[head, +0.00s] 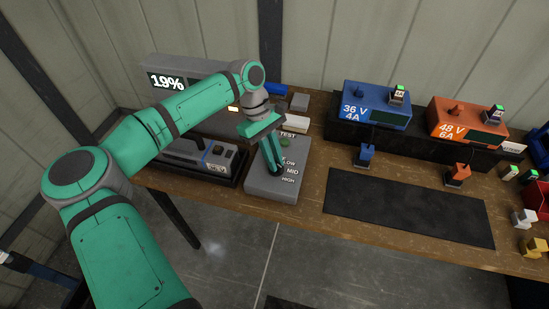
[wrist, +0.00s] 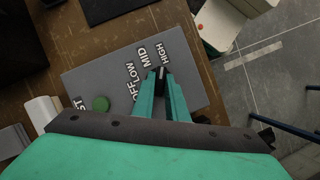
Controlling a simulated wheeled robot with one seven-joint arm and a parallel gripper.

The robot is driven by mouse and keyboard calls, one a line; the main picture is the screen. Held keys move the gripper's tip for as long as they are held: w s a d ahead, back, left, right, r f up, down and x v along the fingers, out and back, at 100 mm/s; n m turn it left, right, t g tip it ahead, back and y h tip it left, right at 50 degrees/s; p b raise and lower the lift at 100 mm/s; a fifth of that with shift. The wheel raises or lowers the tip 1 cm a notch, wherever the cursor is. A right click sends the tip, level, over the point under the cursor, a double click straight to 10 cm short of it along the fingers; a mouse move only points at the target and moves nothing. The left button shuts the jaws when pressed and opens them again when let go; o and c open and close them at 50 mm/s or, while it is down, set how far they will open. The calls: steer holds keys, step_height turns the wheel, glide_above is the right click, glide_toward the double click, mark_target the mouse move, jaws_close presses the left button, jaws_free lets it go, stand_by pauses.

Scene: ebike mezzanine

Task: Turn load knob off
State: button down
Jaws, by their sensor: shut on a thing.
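The grey load box (head: 262,188) sits on the wooden bench with printed labels TEST, LOW, MID and HIGH. In the wrist view the load box (wrist: 85,82) also shows OFF beside LOW. My gripper (head: 277,170) reaches down onto the box face. In the wrist view my gripper (wrist: 160,80) is shut on the dark load knob (wrist: 163,72), beside the row of labels. The fingers hide most of the knob, so I cannot tell which label it points to. A green button (wrist: 101,103) lies near TEST, apart from the fingers.
Left of the load box is a tray with a grey battery pack (head: 200,155), and behind it a display (head: 168,82) reading 19%. A blue charger (head: 375,105) and an orange charger (head: 465,120) stand at the right. A dark mat (head: 405,208) lies bare in front.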

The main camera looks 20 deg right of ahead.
steer(key=shift+w, duration=0.1)
steer(key=n+t+h, duration=0.1)
steer(key=n, duration=0.2)
steer(key=n+t+h, duration=0.1)
steer(key=n, duration=0.2)
steer(key=shift+s+a+n, duration=0.2)
steer(key=shift+n, duration=0.1)
steer(key=n+t, duration=0.1)
steer(key=n, duration=0.1)
steer(key=n+t, duration=0.1)
steer(key=n, duration=0.2)
steer(key=shift+s+a, duration=0.1)
steer(key=shift+s, duration=0.05)
steer(key=n+t, duration=0.1)
steer(key=n, duration=0.4)
steer(key=n+t, duration=0.1)
steer(key=n, duration=0.1)
steer(key=shift+s+n+t, duration=0.3)
steer(key=n, duration=0.2)
steer(key=n+t+y, duration=0.1)
steer(key=shift+s+d+n, duration=0.1)
steer(key=shift+d+n, duration=0.15)
steer(key=shift+n, duration=0.55)
steer(key=shift+y, duration=0.3)
steer(key=c, duration=1.8)
jaws_free()
steer(key=shift+d, duration=0.1)
steer(key=shift+o, duration=0.2)
